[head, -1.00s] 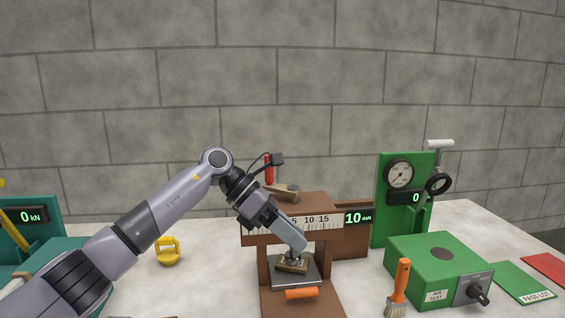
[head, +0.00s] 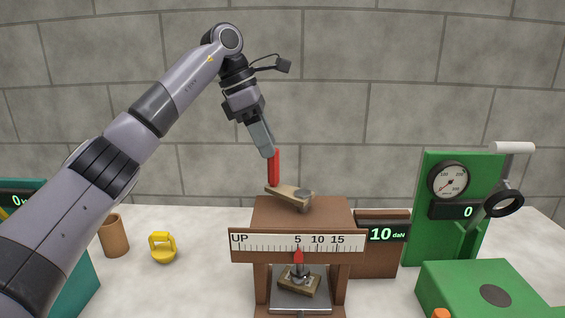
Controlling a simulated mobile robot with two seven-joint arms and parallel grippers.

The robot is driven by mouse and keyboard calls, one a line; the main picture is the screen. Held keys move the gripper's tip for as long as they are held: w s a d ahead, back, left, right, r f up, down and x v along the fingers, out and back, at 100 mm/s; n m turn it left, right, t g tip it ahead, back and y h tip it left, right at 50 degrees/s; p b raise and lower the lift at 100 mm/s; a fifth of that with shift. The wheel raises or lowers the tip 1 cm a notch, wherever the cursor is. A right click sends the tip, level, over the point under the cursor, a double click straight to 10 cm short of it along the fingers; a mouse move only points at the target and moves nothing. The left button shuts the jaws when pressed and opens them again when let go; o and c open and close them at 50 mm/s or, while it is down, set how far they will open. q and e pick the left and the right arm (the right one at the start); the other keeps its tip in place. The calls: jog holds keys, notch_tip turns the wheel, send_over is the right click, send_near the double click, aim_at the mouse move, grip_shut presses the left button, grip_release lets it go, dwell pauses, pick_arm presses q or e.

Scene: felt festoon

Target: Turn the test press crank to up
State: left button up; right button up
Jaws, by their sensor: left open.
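The test press (head: 300,215) is a brown wooden frame with a white scale (head: 262,242) marked UP, 5, 10 and 15. A red pointer (head: 299,257) stands near the 5. The crank (head: 290,194) on top has a flat wooden arm reaching left from a grey hub, with an upright red handle (head: 273,169) at its left end. My left gripper (head: 267,153) is open and points down at the top of the red handle; its fingertips overlap it in the picture. A small block (head: 299,283) sits on the press's plate below the pointer. My right gripper is not in view.
A display reading 10 daN (head: 386,233) stands right of the press. A green gauge stand (head: 433,240) and green box (head: 450,285) are farther right. A yellow handled weight (head: 163,248) and a brown cup (head: 113,236) stand left. The table between cup and press is mostly clear.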

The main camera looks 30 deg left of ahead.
aim_at(277, 184)
pick_arm(q)
jog(key=shift+x, duration=3.15)
grip_shut()
